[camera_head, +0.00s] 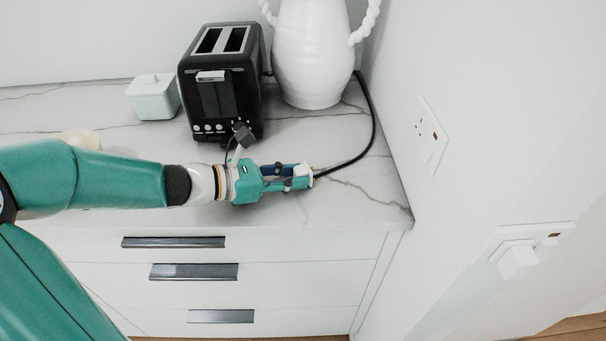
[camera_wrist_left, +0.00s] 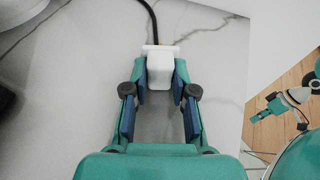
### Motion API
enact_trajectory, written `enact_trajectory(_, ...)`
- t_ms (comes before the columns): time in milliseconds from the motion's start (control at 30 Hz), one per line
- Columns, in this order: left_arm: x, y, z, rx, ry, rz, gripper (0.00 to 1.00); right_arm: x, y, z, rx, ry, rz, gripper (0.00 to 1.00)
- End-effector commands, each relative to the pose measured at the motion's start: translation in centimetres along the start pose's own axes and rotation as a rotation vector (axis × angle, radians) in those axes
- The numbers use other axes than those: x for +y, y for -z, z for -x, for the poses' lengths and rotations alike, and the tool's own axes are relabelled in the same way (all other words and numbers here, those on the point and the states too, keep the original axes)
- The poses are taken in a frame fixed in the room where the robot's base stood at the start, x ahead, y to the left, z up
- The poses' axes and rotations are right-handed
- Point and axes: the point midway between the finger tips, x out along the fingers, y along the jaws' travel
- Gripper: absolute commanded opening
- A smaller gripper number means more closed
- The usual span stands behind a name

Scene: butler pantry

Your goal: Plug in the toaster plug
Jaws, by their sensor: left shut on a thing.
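The white toaster plug (camera_head: 302,171) is held between the fingers of my left gripper (camera_head: 297,178), above the marble counter. The left wrist view shows the plug (camera_wrist_left: 160,68) at the fingertips of the left gripper (camera_wrist_left: 160,84), with its black cord running off the far end. The cord (camera_head: 374,120) curves back behind the white vase toward the black toaster (camera_head: 221,85). A white wall socket (camera_head: 431,137) is on the right wall, well apart from the plug. In the left wrist view, part of my right arm with its gripper (camera_wrist_left: 260,116) shows small at the right; its fingers are unclear.
A white vase (camera_head: 312,55) with twisted handles stands beside the toaster. A small pale lidded box (camera_head: 153,97) is on its left. A second wall plate (camera_head: 532,240) with a white block on it is lower right.

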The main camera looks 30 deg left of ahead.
Motion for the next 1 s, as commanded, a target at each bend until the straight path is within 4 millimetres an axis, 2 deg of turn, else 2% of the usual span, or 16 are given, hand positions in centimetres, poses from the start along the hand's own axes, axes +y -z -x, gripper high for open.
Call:
enact_trajectory(333,0.0,-0.6,0.2,0.000,0.000,0.000,0.00,-0.2,0.0,0.5,0.000,0.000,0.000,0.00)
enact_trajectory(1000,0.0,-5.6,1.8,0.000,-0.001,-0.001,0.00,-1.7,0.0,4.7,0.000,0.000,0.000,0.00)
